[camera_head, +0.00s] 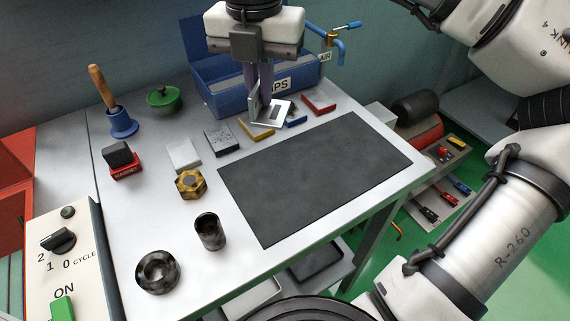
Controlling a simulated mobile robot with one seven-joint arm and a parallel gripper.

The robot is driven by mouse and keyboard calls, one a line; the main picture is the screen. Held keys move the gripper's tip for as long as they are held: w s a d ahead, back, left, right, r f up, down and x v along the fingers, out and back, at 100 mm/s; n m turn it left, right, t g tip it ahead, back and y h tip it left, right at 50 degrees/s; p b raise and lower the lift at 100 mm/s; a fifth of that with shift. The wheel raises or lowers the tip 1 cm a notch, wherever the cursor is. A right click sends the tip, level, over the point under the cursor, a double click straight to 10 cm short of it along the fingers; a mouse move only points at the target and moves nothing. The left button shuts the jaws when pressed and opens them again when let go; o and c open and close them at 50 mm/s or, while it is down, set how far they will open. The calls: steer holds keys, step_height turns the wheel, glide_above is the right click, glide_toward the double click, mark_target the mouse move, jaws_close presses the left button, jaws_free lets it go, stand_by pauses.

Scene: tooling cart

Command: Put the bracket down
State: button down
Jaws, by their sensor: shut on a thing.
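The bracket (271,116) is a light grey metal L-shape with an upright leg and a flat leg with a dark opening. It is at the back of the cart top. My gripper (259,92) points down from above, with its fingers shut on the bracket's upright leg. The flat leg is just over or on the yellow and blue blocks' area; I cannot tell whether it touches anything below. The fingers hide part of the upright leg.
A dark mat (320,175) lies clear in front. A row of small blocks, including a yellow one (249,132) and a red one (319,103), runs beside it. A blue bin (222,100) stands behind. A brass hex nut (190,184), a dark tube (210,233) and a ring (148,287) stand left.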

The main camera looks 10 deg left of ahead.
mark_target(267, 180)
step_height(267, 180, down, 17)
steer(key=shift+f+p, duration=0.1)
steer(key=shift+p, duration=0.35)
steer(key=shift+f, duration=0.2)
steer(key=c, duration=1.6)
jaws_free()
steer(key=shift+r, duration=0.1)
step_height(267, 180, up, 12)
steer(key=shift+r+b, duration=0.15)
steer(key=shift+b, duration=0.45)
